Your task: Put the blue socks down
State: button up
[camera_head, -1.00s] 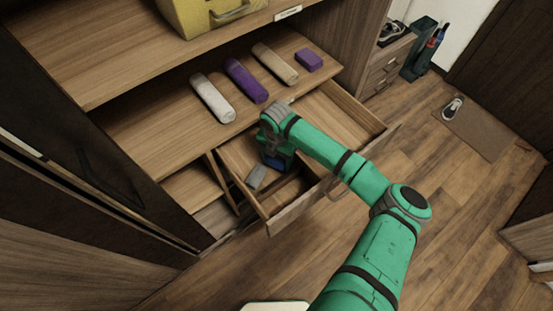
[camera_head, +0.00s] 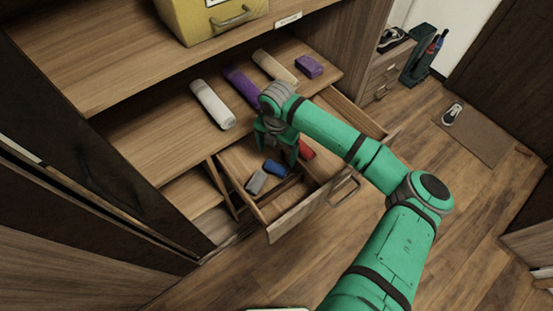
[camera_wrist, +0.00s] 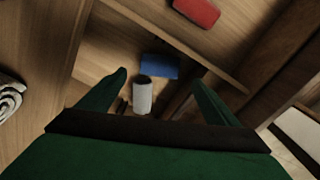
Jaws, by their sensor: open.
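The blue socks (camera_head: 277,168) lie as a small folded bundle in the open drawer (camera_head: 300,211), next to a grey bundle (camera_head: 256,182). In the wrist view the blue socks (camera_wrist: 160,66) lie beyond the fingertips, beside the pale grey bundle (camera_wrist: 142,95). My gripper (camera_head: 276,150) is above the drawer, apart from the blue socks. In the wrist view its two fingers (camera_wrist: 161,80) are spread with nothing held between them.
A red bundle (camera_head: 305,150) lies in the drawer behind a divider (camera_wrist: 190,48). Rolled white (camera_head: 212,104), purple (camera_head: 241,86) and beige (camera_head: 275,66) items and a purple block (camera_head: 309,66) lie on the shelf above. A yellow box (camera_head: 212,18) stands higher up.

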jog(key=shift+r, duration=1.4)
jog(key=shift+s+a+f, duration=0.1)
